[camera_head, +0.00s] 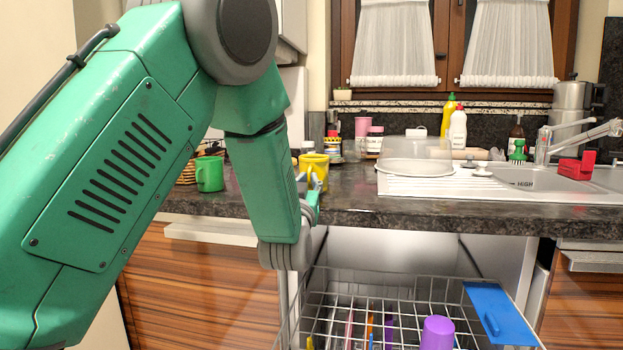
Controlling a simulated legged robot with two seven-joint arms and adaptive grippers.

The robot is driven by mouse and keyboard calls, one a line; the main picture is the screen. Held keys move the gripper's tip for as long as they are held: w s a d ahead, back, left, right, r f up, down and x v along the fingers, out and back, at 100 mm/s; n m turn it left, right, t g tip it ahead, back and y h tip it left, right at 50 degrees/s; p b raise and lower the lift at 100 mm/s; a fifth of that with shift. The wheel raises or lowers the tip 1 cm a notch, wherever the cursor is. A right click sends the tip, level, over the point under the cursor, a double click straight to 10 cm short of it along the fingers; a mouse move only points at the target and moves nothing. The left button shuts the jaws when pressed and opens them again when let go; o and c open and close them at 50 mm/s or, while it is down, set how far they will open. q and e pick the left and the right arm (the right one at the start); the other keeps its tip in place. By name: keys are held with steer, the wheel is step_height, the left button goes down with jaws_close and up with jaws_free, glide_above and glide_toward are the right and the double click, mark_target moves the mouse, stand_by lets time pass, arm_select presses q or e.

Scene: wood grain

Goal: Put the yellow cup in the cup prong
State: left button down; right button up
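The yellow cup (316,165) stands upright on the dark stone counter at the counter's front part. My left arm reaches in from the left, and its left gripper (312,188) is at the cup's near side, overlapping it in the picture. The fingers are small and partly hidden by my wrist, so I cannot tell whether they touch or hold the cup. The wire dish rack (340,279) with its prongs is pulled out below the counter. A purple cup (438,333) is upside down in it. My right gripper is not in view.
A green mug (209,174) stands on the counter behind my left arm. A white drying tray (440,188), bottles (458,130) and a sink with a faucet (545,145) are to the right. A blue flap (497,313) sits at the rack's right side. The counter edge overhangs the rack.

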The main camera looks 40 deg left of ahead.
mark_target(302, 166)
arm_select(q)
steer(key=shift+a+r+p, duration=0.25)
steer(key=shift+a+p, duration=0.15)
steer(key=shift+a, duration=0.25)
steer(key=shift+a+r+p, duration=0.25)
steer(key=shift+a+p, duration=0.1)
steer(key=shift+a, duration=0.3)
steer(key=shift+a+r, duration=0.15)
steer(key=shift+r, duration=0.1)
steer(key=shift+d+r+p, duration=0.75)
steer(key=shift+d+r, duration=0.15)
steer(key=shift+r, duration=0.05)
steer(key=shift+d, duration=0.25)
steer(key=shift+a+f, duration=0.1)
steer(key=shift+a, duration=0.4)
steer(key=shift+a+r+p, duration=0.3)
steer(key=shift+a+p, duration=0.05)
steer(key=shift+a, duration=0.1)
steer(key=shift+r+p, duration=0.3)
steer(key=shift+r, duration=0.05)
steer(key=shift+d+r+p, duration=0.15)
steer(key=shift+r+p, duration=0.9)
steer(key=shift+r, duration=0.4)
steer(key=shift+d+r+p, duration=0.15)
steer(key=shift+r+p, duration=0.9)
steer(key=shift+r, duration=0.35)
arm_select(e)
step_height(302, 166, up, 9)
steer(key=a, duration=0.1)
